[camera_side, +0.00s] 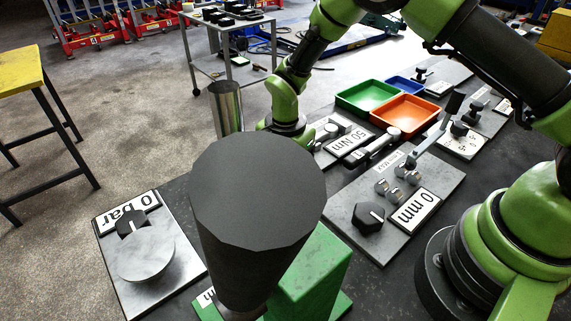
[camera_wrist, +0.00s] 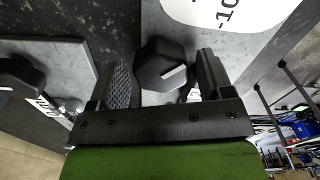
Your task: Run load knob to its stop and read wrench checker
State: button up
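My gripper (camera_wrist: 163,72) is open in the wrist view, with one finger on each side of a black faceted knob (camera_wrist: 163,62) with a white pointer line. A slim gap shows at the right finger; contact at the left finger is unclear. The knob sits on a grey plate below a white scale (camera_wrist: 225,12) marked 10. In the side view my wrist (camera_side: 286,122) comes down behind a large dark cylinder, which hides the fingers and the knob. The wrench checker's display (camera_side: 352,140) appears to be the plate reading 50 Nm, just right of my wrist.
The dark cylinder (camera_side: 258,190) stands in front beside a green block (camera_side: 318,265). Green (camera_side: 368,96), orange (camera_side: 405,113) and blue trays lie behind. A metal cylinder (camera_side: 226,108) stands left of my wrist.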

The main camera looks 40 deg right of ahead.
jog(key=shift+o, duration=0.5)
jog(key=shift+r, duration=0.1)
notch_tip(320, 180, up, 10)
jog(key=f+n, duration=0.3)
jog(key=n, duration=0.3)
jog(key=f+n, duration=0.4)
jog(key=n, duration=0.2)
jog(key=f+n, duration=0.3)
jog(key=n, duration=0.3)
jog(key=shift+w+d+f, duration=0.15)
jog(key=shift+d+f, duration=0.1)
jog(key=shift+d, duration=0.05)
jog(key=shift+c, duration=0.2)
